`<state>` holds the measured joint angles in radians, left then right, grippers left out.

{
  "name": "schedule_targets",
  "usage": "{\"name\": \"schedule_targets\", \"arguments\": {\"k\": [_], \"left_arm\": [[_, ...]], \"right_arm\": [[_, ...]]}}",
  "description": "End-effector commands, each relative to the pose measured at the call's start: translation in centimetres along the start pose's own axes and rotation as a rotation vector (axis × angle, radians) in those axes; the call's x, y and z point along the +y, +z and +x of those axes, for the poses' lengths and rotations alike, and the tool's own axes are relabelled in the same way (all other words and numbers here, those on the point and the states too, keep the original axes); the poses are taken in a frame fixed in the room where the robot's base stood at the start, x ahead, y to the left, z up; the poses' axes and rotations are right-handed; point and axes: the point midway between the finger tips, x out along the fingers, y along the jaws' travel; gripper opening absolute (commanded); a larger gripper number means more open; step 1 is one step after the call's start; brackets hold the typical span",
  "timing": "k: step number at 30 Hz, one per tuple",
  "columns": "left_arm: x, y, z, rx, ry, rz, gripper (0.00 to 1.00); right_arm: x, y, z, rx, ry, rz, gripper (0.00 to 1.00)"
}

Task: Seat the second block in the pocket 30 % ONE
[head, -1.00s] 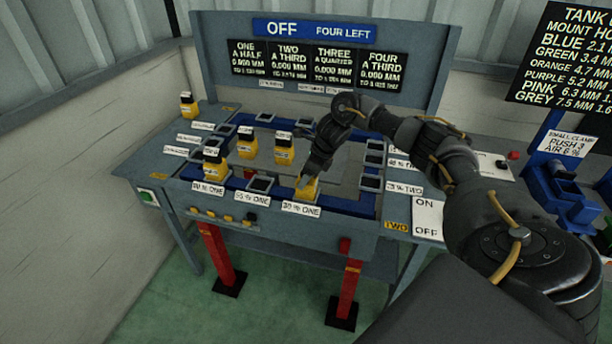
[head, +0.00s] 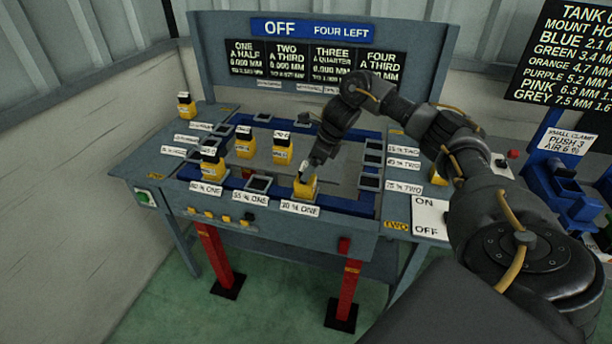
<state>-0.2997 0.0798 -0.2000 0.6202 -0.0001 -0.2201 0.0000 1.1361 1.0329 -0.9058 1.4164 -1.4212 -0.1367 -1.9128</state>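A yellow block (head: 305,190) with a dark top stands at the front-row pocket behind the label "30 % ONE" (head: 300,208). It looks upright, but its base is too small to tell how deep it sits. My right gripper (head: 306,170) is right at the top of this block, coming down from the upper right. Its fingers are too small and dark to tell whether they grip the block. Another yellow block (head: 210,170) stands at the front-left pocket. Two more yellow blocks (head: 245,148) (head: 282,155) stand on the grey middle plate. My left gripper is out of view.
The "55 % ONE" pocket (head: 258,184) looks empty. Several pockets line the right side. A yellow block (head: 185,107) stands at the bench's back left, another (head: 439,176) partly behind my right arm. The board (head: 318,30) reads "OFF" and "FOUR LEFT". An ON/OFF plate (head: 430,217) lies front right.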

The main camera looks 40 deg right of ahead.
Motion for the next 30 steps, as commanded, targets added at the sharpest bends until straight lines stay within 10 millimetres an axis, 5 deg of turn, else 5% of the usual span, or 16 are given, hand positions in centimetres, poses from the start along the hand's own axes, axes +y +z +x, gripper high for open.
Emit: {"name": "schedule_targets", "arguments": {"k": [9,30], "left_arm": [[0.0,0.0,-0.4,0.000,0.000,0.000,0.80],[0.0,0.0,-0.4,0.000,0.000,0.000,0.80]], "right_arm": [[-0.1,0.1,-5.0,-0.001,-0.003,0.000,0.80],[0.0,0.0,-5.4,-0.001,0.000,0.000,0.80]]}}
